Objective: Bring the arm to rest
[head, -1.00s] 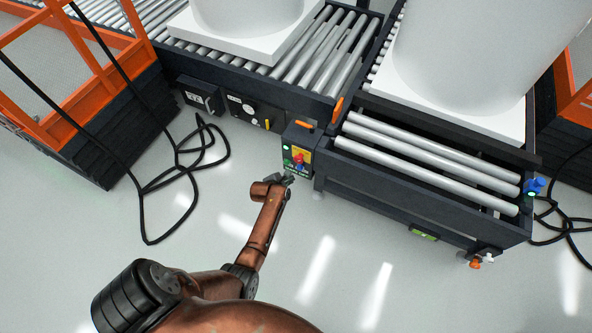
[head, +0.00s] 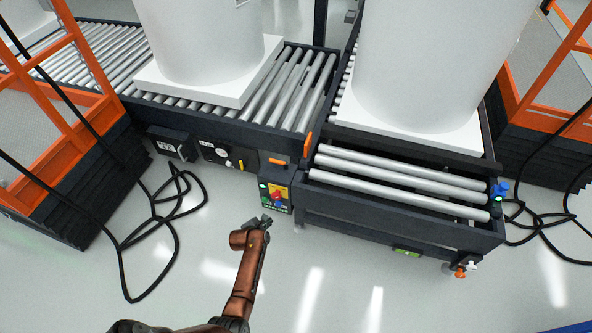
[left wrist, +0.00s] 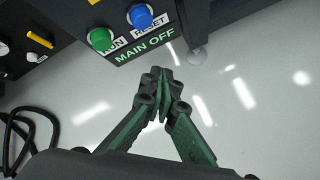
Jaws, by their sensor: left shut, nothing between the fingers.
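My left arm comes up from the bottom of the head view. Its left gripper (head: 265,221) is shut and empty, just below the small control box (head: 275,193) on the conveyor's corner. In the left wrist view the fingers (left wrist: 162,92) meet at the tips over bare floor. The box shows there with a green RUN button (left wrist: 100,39), a blue RESET button (left wrist: 139,16) and the words MAIN OFF, apart from the fingers. In the head view the box has a yellow and red part on its face. My right gripper is not in view.
A roller conveyor (head: 230,118) carries white tanks on white slabs. The roller cart (head: 400,228) stands to its right. Black cables (head: 150,225) loop on the floor at left. Orange-framed lifts (head: 60,195) stand at both sides. The floor in front is clear.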

